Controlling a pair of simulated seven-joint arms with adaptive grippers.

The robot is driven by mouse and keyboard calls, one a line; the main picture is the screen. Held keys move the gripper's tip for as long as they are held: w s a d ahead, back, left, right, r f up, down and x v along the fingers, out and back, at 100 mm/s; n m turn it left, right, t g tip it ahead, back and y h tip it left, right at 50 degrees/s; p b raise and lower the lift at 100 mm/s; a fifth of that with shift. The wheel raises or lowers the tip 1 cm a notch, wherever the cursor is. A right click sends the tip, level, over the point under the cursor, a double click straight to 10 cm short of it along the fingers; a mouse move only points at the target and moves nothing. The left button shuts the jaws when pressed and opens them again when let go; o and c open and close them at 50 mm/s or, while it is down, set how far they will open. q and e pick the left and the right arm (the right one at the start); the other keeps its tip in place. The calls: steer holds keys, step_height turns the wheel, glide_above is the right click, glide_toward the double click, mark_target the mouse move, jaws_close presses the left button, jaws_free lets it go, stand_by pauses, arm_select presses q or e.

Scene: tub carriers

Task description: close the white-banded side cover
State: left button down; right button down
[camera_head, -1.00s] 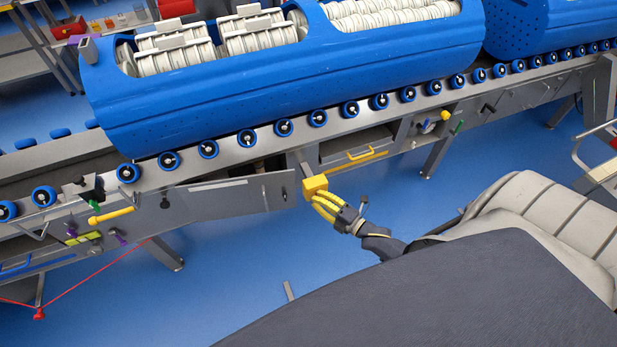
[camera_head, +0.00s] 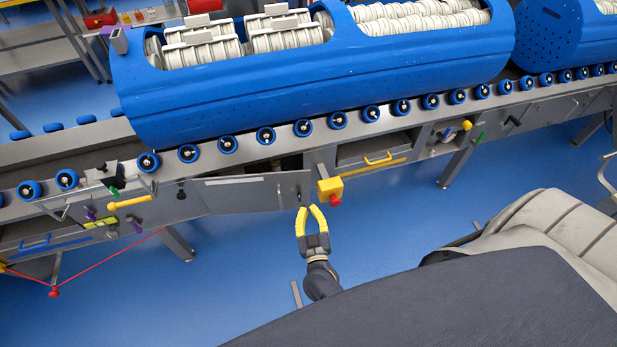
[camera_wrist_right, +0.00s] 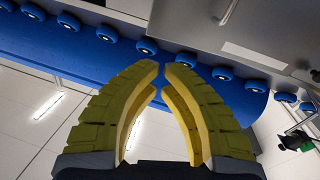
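The side cover (camera_head: 250,193) is a grey metal panel with a white band along its upper part, on the front of the conveyor. It stands ajar, swung outward, with a dark gap behind its upper right part. My right gripper (camera_head: 308,208) is just below the cover's right end; contact cannot be told. Its yellow fingers nearly meet at the tips, with nothing visible between them. They also show in the right wrist view (camera_wrist_right: 161,65), under the blue rollers. My left gripper is not in view.
A yellow box with a red button (camera_head: 330,190) sits just right of the cover's free end. A drawer with a yellow handle (camera_head: 378,158) is further right. Blue rollers carry a large blue tub (camera_head: 310,85) above. A red cord (camera_head: 105,262) hangs at left.

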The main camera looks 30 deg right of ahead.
mark_target(308, 173)
steer(key=w+d+m, duration=0.1)
steer(key=w+d, duration=0.1)
steer(key=w, duration=0.2)
steer(key=w+d, duration=0.2)
steer(key=w, duration=0.2)
steer(key=w+d+m, duration=0.1)
steer(key=w+d, duration=0.1)
steer(key=w, duration=0.2)
steer(key=shift+w+d+f+m+g+h, duration=0.15)
steer(key=shift+w+f+m+g+h, duration=0.15)
steer(key=shift+w+f+h, duration=0.1)
